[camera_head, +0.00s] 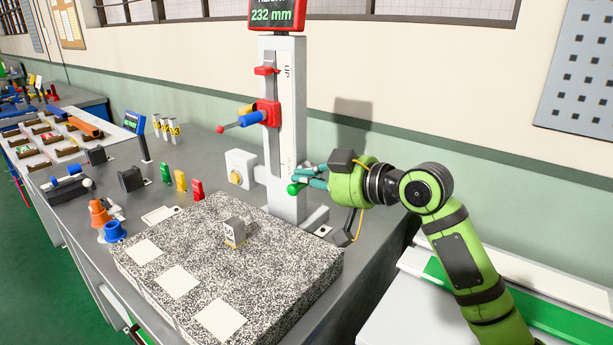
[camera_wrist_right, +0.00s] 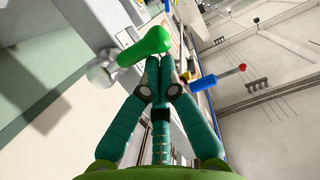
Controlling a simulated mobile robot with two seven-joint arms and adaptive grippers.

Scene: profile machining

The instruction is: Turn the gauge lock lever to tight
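The height gauge (camera_head: 283,130) stands at the back of the bench, with a red display on top reading 232 mm. A green lever, which I take as the lock lever (camera_head: 294,188), sits low on its column. In the right wrist view the green lever (camera_wrist_right: 146,46) slants from a silver hub (camera_wrist_right: 102,70). My right gripper (camera_head: 306,177) is beside the lever, to the right of the column. In the wrist view its teal fingertips (camera_wrist_right: 162,82) come together just below the lever; whether they touch it I cannot tell. My left gripper is out of view.
A speckled granite plate (camera_head: 265,270) with a small block (camera_head: 234,232) lies in front of the gauge. The gauge's slider has a red and blue probe (camera_head: 250,118). Red, yellow and green pieces (camera_head: 181,181) stand at left. The wall is close behind.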

